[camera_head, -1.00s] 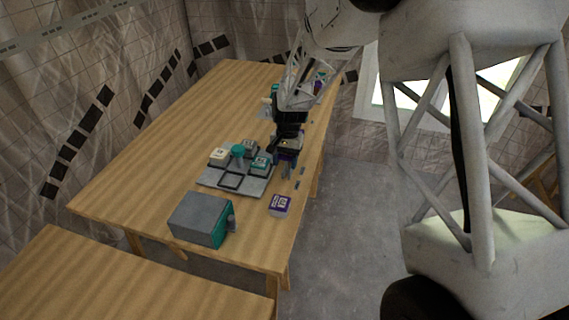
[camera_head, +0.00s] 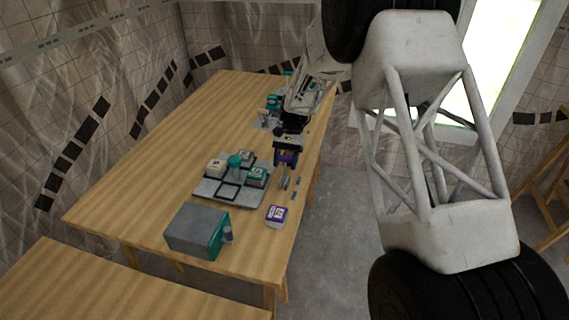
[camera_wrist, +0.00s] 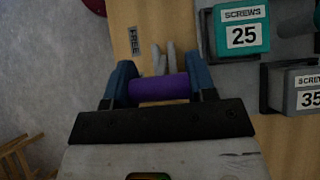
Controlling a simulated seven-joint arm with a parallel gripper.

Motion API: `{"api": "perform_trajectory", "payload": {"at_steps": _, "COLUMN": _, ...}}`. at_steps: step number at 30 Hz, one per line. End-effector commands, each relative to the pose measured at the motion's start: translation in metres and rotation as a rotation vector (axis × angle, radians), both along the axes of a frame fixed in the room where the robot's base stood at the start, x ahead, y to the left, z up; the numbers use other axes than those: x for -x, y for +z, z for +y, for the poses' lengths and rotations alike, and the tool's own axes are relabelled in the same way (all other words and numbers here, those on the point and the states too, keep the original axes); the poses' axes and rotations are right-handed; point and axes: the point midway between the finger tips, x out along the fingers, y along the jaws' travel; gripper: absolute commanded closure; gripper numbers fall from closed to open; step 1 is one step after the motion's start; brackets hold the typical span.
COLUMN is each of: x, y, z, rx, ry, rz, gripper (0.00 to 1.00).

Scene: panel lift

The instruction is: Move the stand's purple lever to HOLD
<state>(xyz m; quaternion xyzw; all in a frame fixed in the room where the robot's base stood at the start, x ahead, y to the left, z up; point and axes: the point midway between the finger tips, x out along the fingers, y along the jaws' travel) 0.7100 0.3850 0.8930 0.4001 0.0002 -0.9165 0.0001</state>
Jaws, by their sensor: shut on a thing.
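My gripper (camera_wrist: 160,88) is shut on a purple cylindrical bar, the lever's grip (camera_wrist: 158,89), which lies across between the dark blue fingers in the wrist view. Two grey posts (camera_wrist: 163,60) show just beyond the bar. A label reading FREE (camera_wrist: 134,40) lies on the wood to their left. No HOLD label can be read. In the head view my gripper (camera_head: 287,160) is low near the table's right edge, with the purple grip (camera_head: 289,157) at its fingers and the grey posts (camera_head: 284,183) just below. The stand's base is partly hidden.
A grey tray (camera_head: 210,189) with several small bins stands left of the gripper. A teal bin (camera_wrist: 241,35) marked SCREWS 25 is close by. A grey box (camera_head: 195,230) and a purple-labelled box (camera_head: 276,215) stand nearer. The table's left side (camera_head: 150,160) is clear.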

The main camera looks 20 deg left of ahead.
Motion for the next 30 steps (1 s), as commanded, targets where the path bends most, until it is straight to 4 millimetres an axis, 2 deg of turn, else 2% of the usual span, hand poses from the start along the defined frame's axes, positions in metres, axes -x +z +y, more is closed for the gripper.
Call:
{"api": "perform_trajectory", "payload": {"at_steps": 9, "x": -0.0103, "y": -0.0026, "z": -0.0002, "rx": -0.001, "ry": -0.001, "rz": -0.005, "gripper": 0.92}}
{"api": "perform_trajectory", "payload": {"at_steps": 25, "x": -0.0124, "y": -0.0033, "z": -0.0002, "rx": -0.001, "ry": -0.001, "rz": -0.006, "gripper": 0.92}}
{"api": "perform_trajectory", "payload": {"at_steps": 26, "x": -0.0124, "y": -0.0033, "z": -0.0003, "rx": -0.001, "ry": -0.001, "rz": -0.006, "gripper": 0.44}}
{"api": "perform_trajectory", "payload": {"at_steps": 30, "x": -0.0120, "y": -0.0036, "z": -0.0002, "rx": -0.001, "ry": -0.001, "rz": -0.005, "gripper": 0.23}}
